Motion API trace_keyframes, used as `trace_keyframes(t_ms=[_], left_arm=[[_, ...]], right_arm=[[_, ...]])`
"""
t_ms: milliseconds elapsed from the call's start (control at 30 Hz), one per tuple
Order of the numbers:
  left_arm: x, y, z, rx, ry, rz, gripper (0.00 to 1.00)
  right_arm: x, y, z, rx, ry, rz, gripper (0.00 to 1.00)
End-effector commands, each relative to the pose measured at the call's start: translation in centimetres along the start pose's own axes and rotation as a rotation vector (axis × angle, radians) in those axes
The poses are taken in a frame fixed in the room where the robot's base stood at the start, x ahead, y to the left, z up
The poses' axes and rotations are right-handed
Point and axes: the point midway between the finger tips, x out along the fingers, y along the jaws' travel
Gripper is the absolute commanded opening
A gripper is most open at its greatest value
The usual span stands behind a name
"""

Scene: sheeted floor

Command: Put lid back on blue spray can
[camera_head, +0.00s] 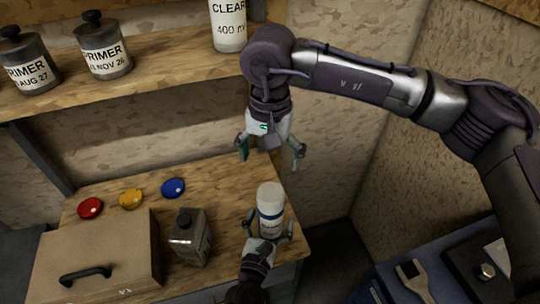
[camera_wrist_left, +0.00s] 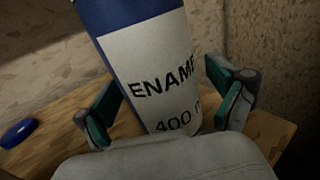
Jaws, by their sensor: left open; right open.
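The spray can (camera_head: 270,205) stands upright on the wooden bench, near its right end. In the left wrist view the can (camera_wrist_left: 150,75) is blue with a white label reading "ENAM…" and "400". My left gripper (camera_head: 269,224) is open, with its fingers on either side of the can's lower part; contact is unclear. It also shows in the left wrist view (camera_wrist_left: 168,105). The blue lid (camera_head: 173,187) lies on the bench to the left of the can, and also shows in the left wrist view (camera_wrist_left: 18,132). My right gripper (camera_head: 270,155) is open and empty, above the can, pointing down.
A red lid (camera_head: 90,208) and a yellow lid (camera_head: 131,198) lie left of the blue one. A brown case (camera_head: 95,250) and a grey bottle (camera_head: 189,240) stand in front. A shelf above holds primer bottles (camera_head: 103,50) and a clear can (camera_head: 228,25).

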Motion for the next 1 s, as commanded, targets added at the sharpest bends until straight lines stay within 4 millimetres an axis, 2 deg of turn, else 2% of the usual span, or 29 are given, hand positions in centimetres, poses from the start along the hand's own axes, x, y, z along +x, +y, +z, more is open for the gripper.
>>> trace_keyframes(t_ms=[167,267,700,833,1000], left_arm=[[-0.3,0.0,-0.1,0.000,0.001,0.000,0.95],[-1.2,0.0,-0.1,0.001,0.002,-0.001,0.95],[-9.9,0.0,-0.1,0.002,0.003,-0.002,0.95],[-11.4,0.0,-0.1,0.001,0.001,-0.001,0.95],[-12.0,0.0,0.0,0.000,0.000,-0.001,0.95]], right_arm=[[0.0,0.0,0.0,0.000,0.000,0.000,0.94],[0.0,0.0,0.0,0.000,0.000,0.000,0.94],[0.0,0.0,0.0,0.000,0.000,0.000,0.94],[0.0,0.0,0.0,0.000,0.000,0.000,0.94],[0.0,0.0,0.0,0.000,0.000,0.000,0.94]])
